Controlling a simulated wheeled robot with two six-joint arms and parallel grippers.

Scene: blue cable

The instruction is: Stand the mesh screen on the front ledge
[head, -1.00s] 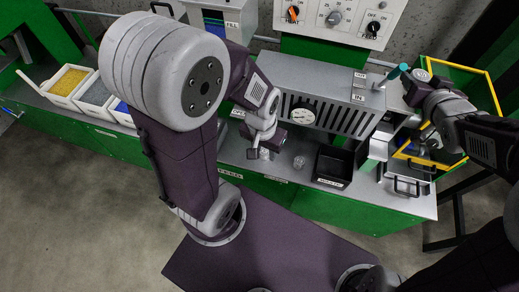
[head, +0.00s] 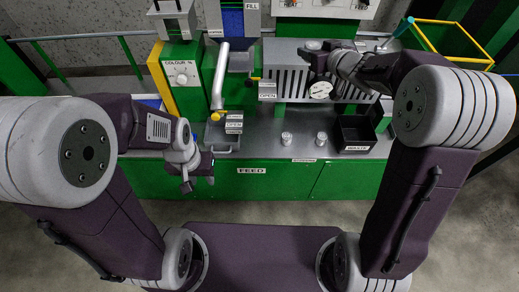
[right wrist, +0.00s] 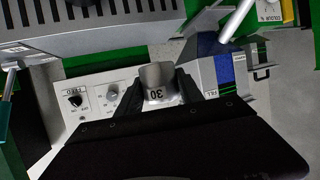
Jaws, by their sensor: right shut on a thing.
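A short grey metal piece marked 30 (right wrist: 158,86) sits between the fingers of my right gripper (right wrist: 158,92) in the right wrist view. It looks like a mesh screen, though its mesh face cannot be made out. In the head view my right gripper (head: 314,56) is by the upper front of the grey slotted machine, and what it holds is not clear there. Two small grey cylinders, a left one (head: 286,138) and a right one (head: 321,139), stand on the front ledge (head: 270,150) above a small label. My left gripper (head: 198,183) looks open and empty, in front of the counter.
A black waste bin (head: 354,134) stands right of the cylinders. The slotted grey machine (head: 285,75) with a gauge is behind them. A feed unit with a white pipe and yellow knob (head: 217,116) stands to the left. A yellow-edged green crate (head: 448,45) is at the back right.

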